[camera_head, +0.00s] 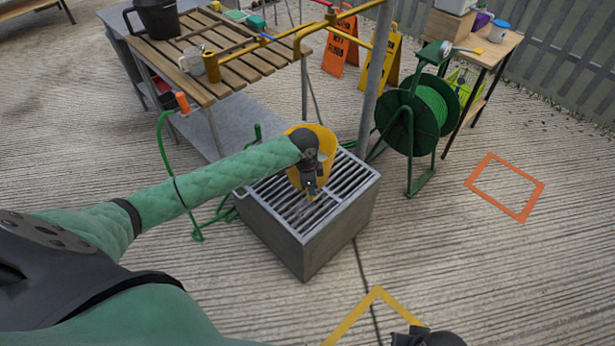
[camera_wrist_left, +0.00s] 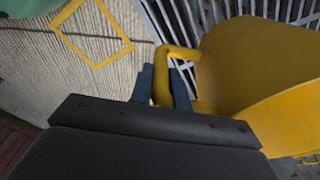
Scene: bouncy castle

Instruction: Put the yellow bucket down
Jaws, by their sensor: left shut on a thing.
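The yellow bucket (camera_head: 326,150) is at or just above the slatted metal grate (camera_head: 347,172) of a grey box; I cannot tell whether its base touches. My left gripper (camera_head: 311,186) is in front of it and hides part of it. In the left wrist view the gripper's fingers (camera_wrist_left: 163,84) are shut on the bucket's yellow handle, and the bucket's curved wall (camera_wrist_left: 262,58) fills the right side. My right gripper's fingers are not seen.
A yellow floor outline (camera_head: 351,318) lies in front of the box, and an orange one (camera_head: 483,170) lies to the right. A green hose reel (camera_head: 418,120) stands behind right. A slatted wooden table (camera_head: 165,60) stands behind left. The concrete between is mostly clear.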

